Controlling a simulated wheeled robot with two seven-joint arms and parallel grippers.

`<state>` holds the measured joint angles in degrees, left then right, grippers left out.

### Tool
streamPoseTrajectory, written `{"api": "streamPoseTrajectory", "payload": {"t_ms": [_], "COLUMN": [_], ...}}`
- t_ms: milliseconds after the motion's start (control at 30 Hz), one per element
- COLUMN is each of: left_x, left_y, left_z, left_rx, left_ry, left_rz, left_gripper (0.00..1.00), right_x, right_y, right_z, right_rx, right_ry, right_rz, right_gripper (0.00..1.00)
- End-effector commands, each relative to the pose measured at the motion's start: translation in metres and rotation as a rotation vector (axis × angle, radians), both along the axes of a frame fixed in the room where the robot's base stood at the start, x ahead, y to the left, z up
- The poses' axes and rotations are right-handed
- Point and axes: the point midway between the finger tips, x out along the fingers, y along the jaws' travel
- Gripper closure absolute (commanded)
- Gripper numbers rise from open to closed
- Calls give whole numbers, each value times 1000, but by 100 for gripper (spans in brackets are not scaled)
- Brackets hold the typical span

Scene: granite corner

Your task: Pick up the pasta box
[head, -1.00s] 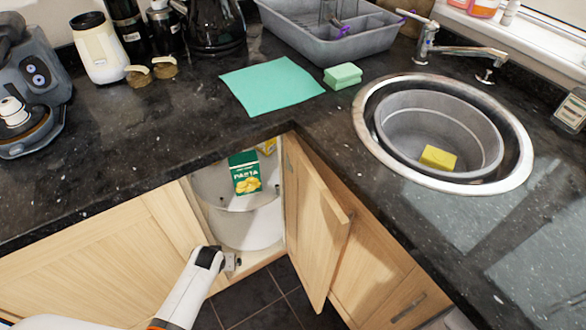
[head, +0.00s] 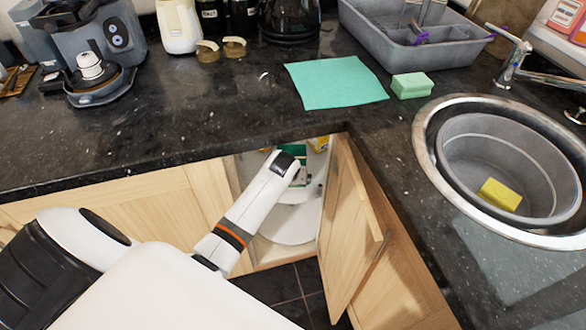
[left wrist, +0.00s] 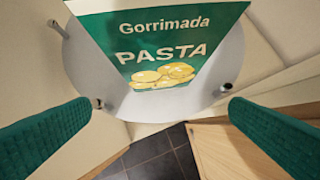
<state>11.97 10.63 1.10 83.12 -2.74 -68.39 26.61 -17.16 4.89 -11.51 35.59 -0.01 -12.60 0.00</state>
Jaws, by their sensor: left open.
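The green and white pasta box (left wrist: 165,48) stands on a round white shelf (left wrist: 215,85) inside the open corner cupboard. In the head view only a small green part of the pasta box (head: 301,152) shows, as my left arm covers most of it. My left gripper (left wrist: 155,120) is open, with its two green-padded fingers at either side of the left wrist view and the box ahead, between their lines. The fingers do not visibly touch the box. In the head view my left gripper (head: 300,178) is at the cupboard opening. My right gripper is not in view.
The open cupboard door (head: 350,225) stands to the right of the opening. The dark granite worktop (head: 200,125) overhangs above it. A yellow box (head: 319,143) is behind the pasta box. A sink (head: 505,165) is at right.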

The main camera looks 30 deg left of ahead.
Motion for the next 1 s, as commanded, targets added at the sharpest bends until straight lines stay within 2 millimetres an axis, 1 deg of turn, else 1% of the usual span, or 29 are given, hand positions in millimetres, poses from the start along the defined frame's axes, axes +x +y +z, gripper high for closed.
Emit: {"api": "streamPoseTrajectory", "payload": {"t_ms": [33, 100, 267, 500, 567, 600, 700, 933, 967, 1000], "left_x": [7, 13, 21, 54, 61, 61, 63, 64, 64, 64], "left_y": [3, 6, 11, 27, 31, 31, 32, 32, 32, 32], "left_z": [0, -1, -1, -1, -1, -6, -11, -11, -11, -11], "left_rx": [0, 0, 0, 0, 0, 0, 0, 0, 0, 0], "left_ry": [-1, -1, -1, -1, 0, 2, 2, 0, 0, 0], "left_rz": [0, 0, 0, 0, 0, -1, -1, -1, -1, -1], "left_gripper": [0, 0, 0, 0, 0, 0, 0, 0, 2, 8], "right_x": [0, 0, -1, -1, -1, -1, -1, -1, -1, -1], "right_y": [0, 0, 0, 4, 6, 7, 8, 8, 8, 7], "right_z": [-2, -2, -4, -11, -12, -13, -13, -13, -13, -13], "right_rx": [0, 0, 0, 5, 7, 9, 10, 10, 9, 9], "right_ry": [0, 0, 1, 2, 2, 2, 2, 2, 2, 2], "right_rz": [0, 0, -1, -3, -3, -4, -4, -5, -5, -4], "right_gripper": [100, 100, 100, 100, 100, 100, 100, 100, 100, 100]}}
